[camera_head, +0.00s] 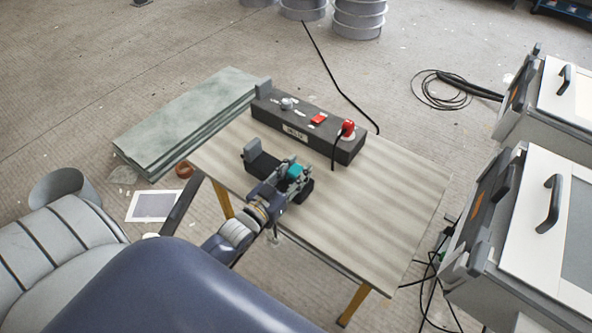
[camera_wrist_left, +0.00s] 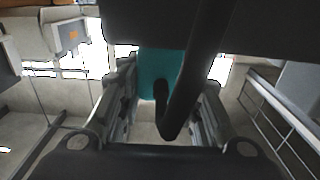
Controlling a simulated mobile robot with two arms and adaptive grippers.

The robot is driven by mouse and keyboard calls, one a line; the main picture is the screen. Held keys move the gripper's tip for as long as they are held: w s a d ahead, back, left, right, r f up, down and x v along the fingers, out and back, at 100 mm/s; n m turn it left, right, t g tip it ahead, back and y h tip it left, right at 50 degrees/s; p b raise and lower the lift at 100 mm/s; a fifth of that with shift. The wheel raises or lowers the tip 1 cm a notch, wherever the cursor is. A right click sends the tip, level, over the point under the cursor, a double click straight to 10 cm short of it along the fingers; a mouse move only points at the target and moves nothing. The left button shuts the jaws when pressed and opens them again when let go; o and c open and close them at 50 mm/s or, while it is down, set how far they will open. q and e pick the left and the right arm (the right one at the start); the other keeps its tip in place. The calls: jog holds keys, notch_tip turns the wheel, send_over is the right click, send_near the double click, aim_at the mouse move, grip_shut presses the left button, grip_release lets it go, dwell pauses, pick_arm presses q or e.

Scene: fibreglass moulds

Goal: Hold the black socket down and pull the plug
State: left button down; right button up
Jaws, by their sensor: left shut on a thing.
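In the head view, the black socket (camera_head: 265,166) lies on the table, with a grey block at its far left end. My left gripper (camera_head: 293,176) is over it and hides part of it. The gripper is shut on a teal plug (camera_head: 296,170). In the left wrist view, the teal plug (camera_wrist_left: 152,75) sits between the two fingers of the left gripper (camera_wrist_left: 160,98), with a black cable (camera_wrist_left: 178,105) crossing in front. Whether the plug is still seated in the socket cannot be told. My right gripper is not in view.
A dark labelled box (camera_head: 310,128) with a red plug (camera_head: 348,129) and a red switch stands at the table's back. The table (camera_head: 385,205) is clear on the right. Grey-white cases (camera_head: 540,215) stand at the right, and green sheets (camera_head: 190,115) lie behind at the left.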

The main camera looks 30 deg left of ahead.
pick_arm(q)
jog(key=c, duration=1.1)
grip_release()
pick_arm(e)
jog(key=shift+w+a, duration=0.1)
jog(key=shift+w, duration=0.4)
